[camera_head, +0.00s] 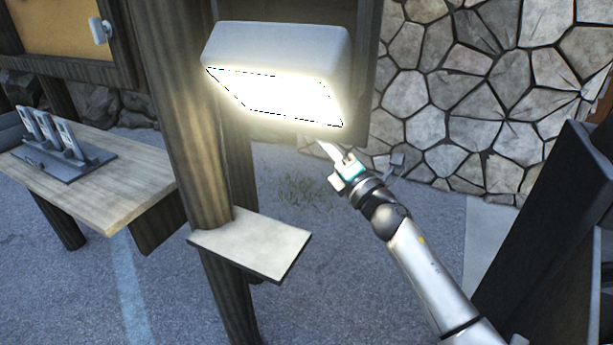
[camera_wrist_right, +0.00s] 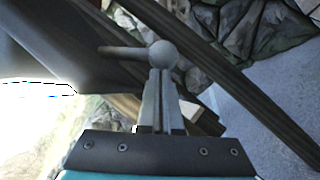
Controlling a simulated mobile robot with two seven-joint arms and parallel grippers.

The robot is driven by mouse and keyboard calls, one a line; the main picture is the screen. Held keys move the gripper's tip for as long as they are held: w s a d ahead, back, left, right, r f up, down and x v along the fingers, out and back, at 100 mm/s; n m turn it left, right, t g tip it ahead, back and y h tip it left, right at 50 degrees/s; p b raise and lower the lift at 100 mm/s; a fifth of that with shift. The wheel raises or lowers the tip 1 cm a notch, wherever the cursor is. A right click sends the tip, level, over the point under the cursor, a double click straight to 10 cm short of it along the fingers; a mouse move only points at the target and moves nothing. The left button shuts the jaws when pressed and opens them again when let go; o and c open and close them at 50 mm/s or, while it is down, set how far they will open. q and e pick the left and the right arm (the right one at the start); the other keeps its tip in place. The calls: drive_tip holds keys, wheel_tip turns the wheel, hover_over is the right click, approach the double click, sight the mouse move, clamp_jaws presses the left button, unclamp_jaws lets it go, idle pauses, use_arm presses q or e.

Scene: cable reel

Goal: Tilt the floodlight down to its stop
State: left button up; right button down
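The floodlight (camera_head: 280,45) is a pale box with a bright glowing face. It hangs at the top middle of the head view, its lit face turned downward and toward me. In the right wrist view a grey ball knob (camera_wrist_right: 163,54) ends a short rod at the dark housing (camera_wrist_right: 65,45). My right gripper (camera_head: 328,147) is just below the lamp's lower right edge. In the wrist view its fingers (camera_wrist_right: 160,85) are close together, with the knob at their tips; I cannot tell whether they touch it. My left gripper is not in view.
A wooden post (camera_head: 190,120) stands left of the lamp, with a small pale shelf (camera_head: 255,245) below. A wooden bench (camera_head: 110,195) with a dark rack is at the left. A stone wall (camera_head: 460,90) is behind. A dark panel (camera_head: 550,230) stands at the right.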

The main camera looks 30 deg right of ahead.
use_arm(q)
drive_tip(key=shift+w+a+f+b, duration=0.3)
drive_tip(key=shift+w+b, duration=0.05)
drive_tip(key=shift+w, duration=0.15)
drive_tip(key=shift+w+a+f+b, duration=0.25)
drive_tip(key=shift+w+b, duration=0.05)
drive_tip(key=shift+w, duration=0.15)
use_arm(e)
drive_tip(key=v, duration=1.5)
drive_tip(key=shift+s, duration=0.1)
